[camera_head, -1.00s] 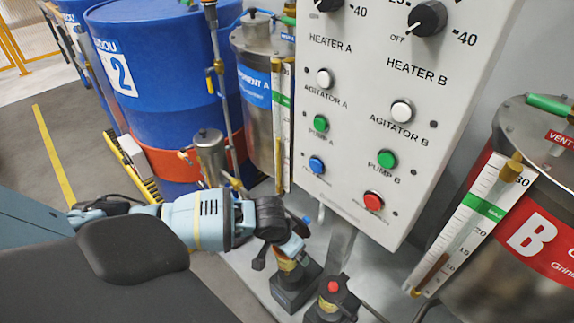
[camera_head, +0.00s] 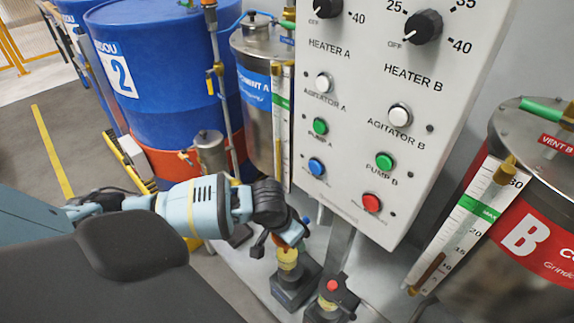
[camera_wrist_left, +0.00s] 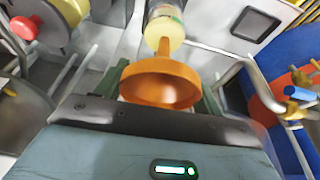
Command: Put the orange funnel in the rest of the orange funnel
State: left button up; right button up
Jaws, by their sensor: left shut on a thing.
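My left gripper (camera_head: 290,238) is shut on the orange funnel (camera_wrist_left: 160,88). In the left wrist view the funnel's wide mouth faces the camera between the greenish fingers, and its spout points at a pale yellow round piece (camera_wrist_left: 168,28). In the head view my left gripper is just above a short stand with a yellowish upper part (camera_head: 288,272) and a dark base, and hides most of the funnel. Whether the spout touches the yellow piece I cannot tell. I cannot make out for sure which part is the funnel's rest. My right gripper is not in view.
A second stand with a red knob (camera_head: 332,286) is close on the right. The control panel (camera_head: 375,130) overhangs behind, on a grey post. A blue drum (camera_head: 160,75), a metal tank (camera_head: 258,125) and tank B (camera_head: 540,210) surround the spot.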

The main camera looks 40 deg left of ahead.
pick_arm(q)
notch_tip(320, 180, up, 5)
jog(key=shift+f+p, duration=0.1)
jog(key=shift+p, duration=0.3)
